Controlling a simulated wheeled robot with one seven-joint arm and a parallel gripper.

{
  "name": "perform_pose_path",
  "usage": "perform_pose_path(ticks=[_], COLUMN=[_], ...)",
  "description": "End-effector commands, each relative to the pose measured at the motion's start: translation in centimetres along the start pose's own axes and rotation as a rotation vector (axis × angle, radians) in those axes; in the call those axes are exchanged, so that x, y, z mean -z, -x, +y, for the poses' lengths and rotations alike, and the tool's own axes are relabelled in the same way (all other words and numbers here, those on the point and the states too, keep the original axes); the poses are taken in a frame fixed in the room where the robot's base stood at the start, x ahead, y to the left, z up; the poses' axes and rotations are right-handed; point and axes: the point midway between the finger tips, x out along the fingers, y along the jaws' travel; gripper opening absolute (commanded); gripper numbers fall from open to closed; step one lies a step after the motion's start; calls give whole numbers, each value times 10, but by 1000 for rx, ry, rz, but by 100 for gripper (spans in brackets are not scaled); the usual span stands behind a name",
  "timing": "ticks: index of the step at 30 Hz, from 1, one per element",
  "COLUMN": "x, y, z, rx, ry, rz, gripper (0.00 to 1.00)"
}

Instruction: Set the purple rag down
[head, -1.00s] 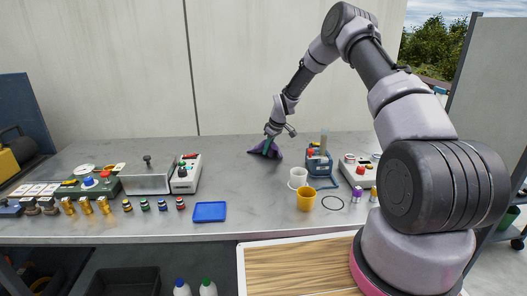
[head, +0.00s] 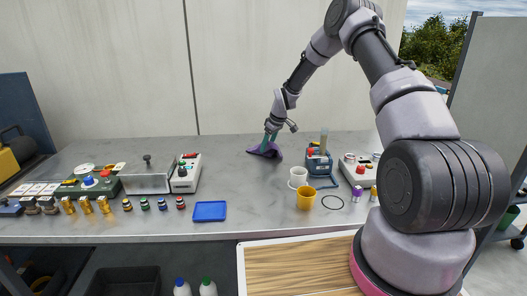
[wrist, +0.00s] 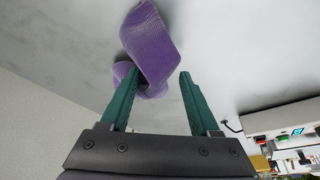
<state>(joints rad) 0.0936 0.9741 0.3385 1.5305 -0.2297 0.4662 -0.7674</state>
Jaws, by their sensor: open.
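The purple rag (head: 264,152) lies crumpled on the grey bench top towards the back, left of the blue device. My gripper (head: 270,138) is directly above it, pointing down. In the wrist view the green fingers of my gripper (wrist: 155,88) are spread apart. The rag (wrist: 152,45) shows beyond and between the fingertips, close to the left finger, and part of it is hidden behind that finger. I cannot tell whether the rag still touches the left finger.
The bench top (head: 240,180) is clear around the rag. A blue tray (head: 209,211) lies near the front edge. A grey box (head: 147,178) and a control box (head: 186,174) stand left.

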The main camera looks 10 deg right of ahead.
Motion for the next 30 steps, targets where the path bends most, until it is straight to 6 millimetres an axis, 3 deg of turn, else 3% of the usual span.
perform_pose_path(ticks=[6,15,21,22,26,27,30], x=[1,4,4,4,7,9,17], y=[17,71,82,82,80,80,77], z=[-4,-19,-23,-23,-18,-14,-1], rx=[0,-1,0,0,0,0,0], ry=[0,0,-1,-1,-1,-2,-3], rz=[0,1,-1,-1,0,1,1], gripper=[62,62,62,55,5,0,0])
